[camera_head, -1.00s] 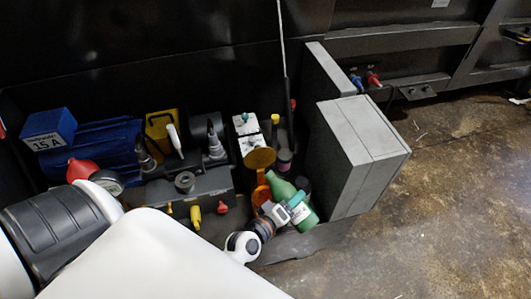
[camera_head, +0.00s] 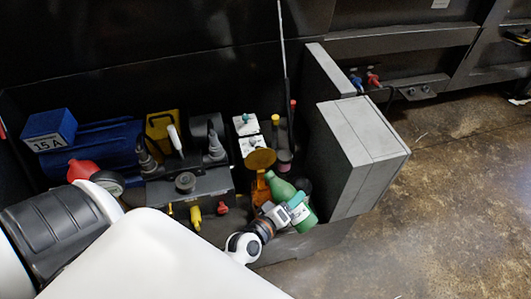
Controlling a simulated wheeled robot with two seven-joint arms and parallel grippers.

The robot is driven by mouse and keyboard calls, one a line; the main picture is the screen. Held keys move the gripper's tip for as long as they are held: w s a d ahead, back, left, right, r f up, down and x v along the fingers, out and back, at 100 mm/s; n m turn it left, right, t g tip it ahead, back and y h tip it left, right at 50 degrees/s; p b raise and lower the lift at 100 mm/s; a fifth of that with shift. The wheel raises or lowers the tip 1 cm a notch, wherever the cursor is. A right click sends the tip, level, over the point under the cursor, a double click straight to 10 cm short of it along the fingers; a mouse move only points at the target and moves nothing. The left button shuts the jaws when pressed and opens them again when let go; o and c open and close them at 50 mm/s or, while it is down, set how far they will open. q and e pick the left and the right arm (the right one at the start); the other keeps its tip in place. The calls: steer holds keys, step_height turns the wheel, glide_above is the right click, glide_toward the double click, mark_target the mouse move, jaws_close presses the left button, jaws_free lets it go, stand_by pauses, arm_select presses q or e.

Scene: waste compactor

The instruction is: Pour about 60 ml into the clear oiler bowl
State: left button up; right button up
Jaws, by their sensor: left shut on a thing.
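My left gripper (camera_head: 283,214) is shut on a green bottle (camera_head: 303,217). The bottle is tilted, its narrow top pointing up and left toward the orange oiler bowl. An amber oiler bowl (camera_head: 261,190) stands just left of the bottle's top, with a round amber lid (camera_head: 261,159) raised above it. I cannot tell whether the bottle's tip touches the bowl, and no liquid stream shows. The bowl's lower part is partly hidden by my gripper. No separate clear bowl can be made out. My right gripper is out of view.
A dark valve block (camera_head: 190,190) with yellow and red fittings stands to the left. A grey box (camera_head: 362,155) stands close on the right. Behind are white-topped units (camera_head: 247,125) and a thin upright rod (camera_head: 283,50). A blue box labelled 15 A (camera_head: 48,131) is far left.

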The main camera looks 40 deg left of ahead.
arm_select(q)
steer(key=shift+a+m, duration=0.15)
steer(key=shift+m, duration=0.25)
steer(key=shift+r, duration=0.1)
stand_by(0.5)
